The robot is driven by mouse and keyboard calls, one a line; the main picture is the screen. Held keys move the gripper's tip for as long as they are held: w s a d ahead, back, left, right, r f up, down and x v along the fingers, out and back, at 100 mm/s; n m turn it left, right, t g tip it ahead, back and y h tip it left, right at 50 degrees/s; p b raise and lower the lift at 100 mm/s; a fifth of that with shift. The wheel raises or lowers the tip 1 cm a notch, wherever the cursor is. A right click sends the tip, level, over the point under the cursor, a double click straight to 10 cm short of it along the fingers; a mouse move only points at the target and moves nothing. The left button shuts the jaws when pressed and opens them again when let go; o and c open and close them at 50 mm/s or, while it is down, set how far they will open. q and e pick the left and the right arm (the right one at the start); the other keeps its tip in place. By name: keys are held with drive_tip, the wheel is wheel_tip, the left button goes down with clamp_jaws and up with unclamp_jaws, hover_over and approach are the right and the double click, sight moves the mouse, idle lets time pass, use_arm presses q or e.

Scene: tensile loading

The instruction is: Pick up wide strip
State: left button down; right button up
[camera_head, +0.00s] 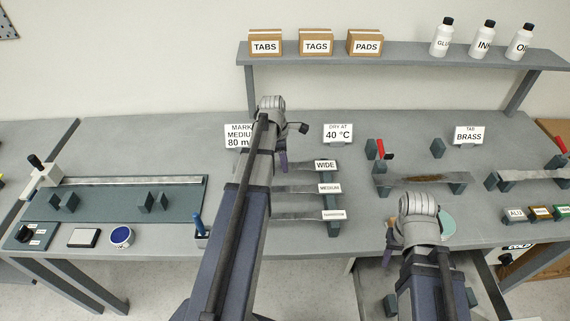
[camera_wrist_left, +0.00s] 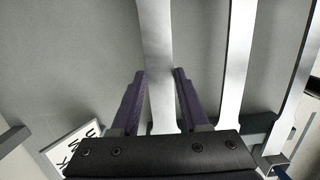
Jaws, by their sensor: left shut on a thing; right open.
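The wide strip, a flat grey metal strip, lies at the rack slot marked WIDE in the head view, partly hidden by my left arm (camera_head: 296,166). In the left wrist view the strip (camera_wrist_left: 157,50) runs between the two purple fingers of my left gripper (camera_wrist_left: 160,85), which is shut on it. In the head view only a purple finger of my left gripper (camera_head: 281,158) shows beside the arm. My right gripper (camera_head: 420,212) hangs over the front of the table to the right. Its fingers are mostly hidden by its wrist.
The medium strip (camera_head: 295,189) and a third strip (camera_head: 295,215) lie below in the same rack. A fixture with a brown-marked strip (camera_head: 425,179) stands to the right. A marking board (camera_head: 110,205) is at the left. A shelf (camera_head: 400,54) spans the back.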

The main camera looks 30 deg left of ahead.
use_arm(q)
drive_tip(key=shift+r, duration=0.15)
wheel_tip(320, 180, up, 10)
drive_tip(key=p, duration=1)
